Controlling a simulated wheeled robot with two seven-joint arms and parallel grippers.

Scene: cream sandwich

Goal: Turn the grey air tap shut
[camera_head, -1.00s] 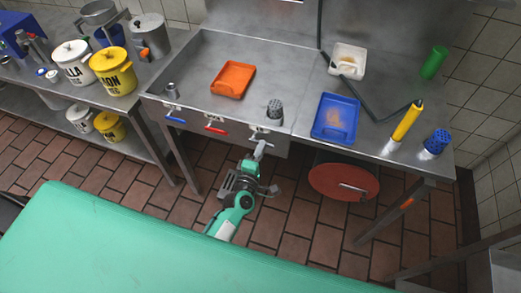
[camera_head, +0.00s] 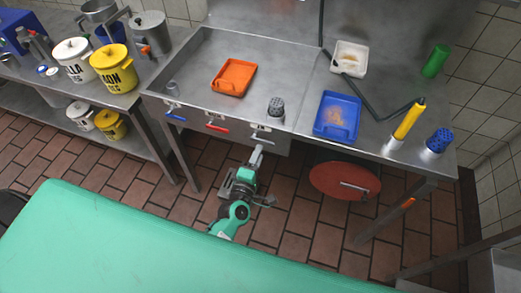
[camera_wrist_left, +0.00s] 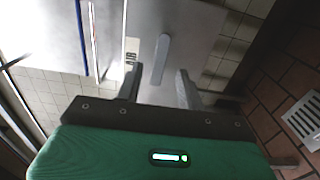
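The grey air tap (camera_head: 261,139) is the rightmost of three taps on the front panel under the worktop. In the left wrist view its flat grey lever (camera_wrist_left: 162,58) shows beside a white label reading AIR (camera_wrist_left: 131,50). My left gripper (camera_head: 258,154) is just below and in front of this tap in the head view. In the wrist view the left gripper's two fingers (camera_wrist_left: 160,74) are apart, and the lever's near end appears between them. I cannot tell whether they touch it. My right gripper is in neither view.
A blue-handled tap (camera_head: 175,117) and a red-handled tap (camera_head: 217,128) sit to the left on the same panel. A red round disc (camera_head: 344,180) hangs below the worktop at right. A green surface (camera_head: 120,235) fills the foreground. Tiled floor lies between.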

